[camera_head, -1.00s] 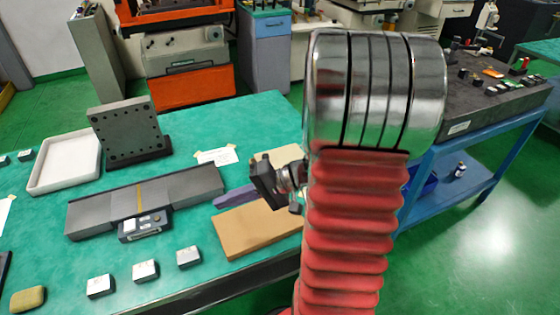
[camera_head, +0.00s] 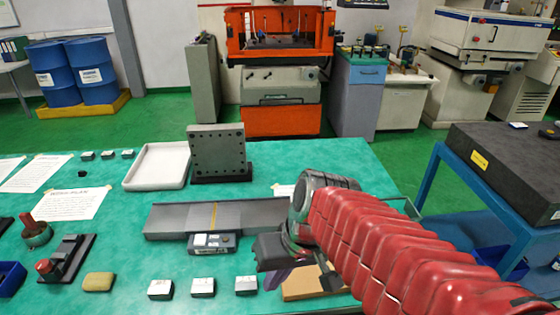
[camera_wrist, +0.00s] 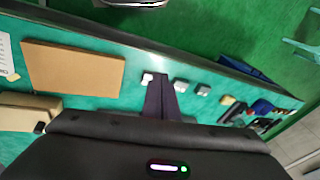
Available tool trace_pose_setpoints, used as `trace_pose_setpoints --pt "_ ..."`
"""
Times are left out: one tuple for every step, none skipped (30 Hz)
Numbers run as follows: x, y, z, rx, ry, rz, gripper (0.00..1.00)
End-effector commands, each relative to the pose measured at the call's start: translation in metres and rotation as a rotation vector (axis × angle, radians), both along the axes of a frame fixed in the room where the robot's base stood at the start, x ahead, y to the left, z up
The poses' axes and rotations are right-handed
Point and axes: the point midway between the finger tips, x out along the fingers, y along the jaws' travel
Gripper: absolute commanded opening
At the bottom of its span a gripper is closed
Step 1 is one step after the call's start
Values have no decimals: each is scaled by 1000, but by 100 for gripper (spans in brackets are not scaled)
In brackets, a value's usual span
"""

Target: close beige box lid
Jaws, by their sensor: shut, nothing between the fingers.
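A flat tan panel (camera_head: 302,284) shows partly below my gripper in the head view, with much of it hidden by my arm. In the wrist view the tan panel (camera_wrist: 72,78) lies flat at upper left. A paler beige block-like part (camera_wrist: 28,110) lies beside it, cut off by my gripper body and the frame edge. I cannot tell how the two join or which is the lid. My gripper (camera_head: 273,282) has purple fingers just left of the panel in the head view. In the wrist view my gripper (camera_wrist: 155,78) is shut and empty, right of the panel.
A grey bar-shaped device (camera_head: 175,220) lies left of my gripper, with small metal blocks (camera_head: 203,286) in front. A dark drilled plate (camera_head: 217,152) and white tray (camera_head: 157,165) stand behind. A blue bench (camera_head: 470,190) stands at right across a floor gap.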

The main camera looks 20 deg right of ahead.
Motion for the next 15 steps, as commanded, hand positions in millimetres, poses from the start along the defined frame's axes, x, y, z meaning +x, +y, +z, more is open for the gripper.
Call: trace_pose_setpoints --pt "-2 2 7 -41 -33 17 0" --pt "-3 1 10 -66 -51 25 0" --pt "-5 1 15 -97 -76 34 0" --pt "-5 1 19 -121 -96 38 0" --pt "-6 1 23 -143 -116 43 0" --pt "-6 0 29 -169 -143 50 0" --pt "-7 0 33 -187 -164 53 0" --pt "-7 0 36 -202 -183 56 0" --pt "-7 -1 41 -221 -206 60 0" --pt "-7 -1 43 -233 -221 62 0" --pt "-7 -1 46 -242 -235 63 0" --pt "-7 -1 49 -253 -249 63 0" --pt "-7 0 51 -258 -259 64 0" --pt "-7 -1 52 -262 -265 65 0" --pt "-7 -1 53 -267 -269 65 0"
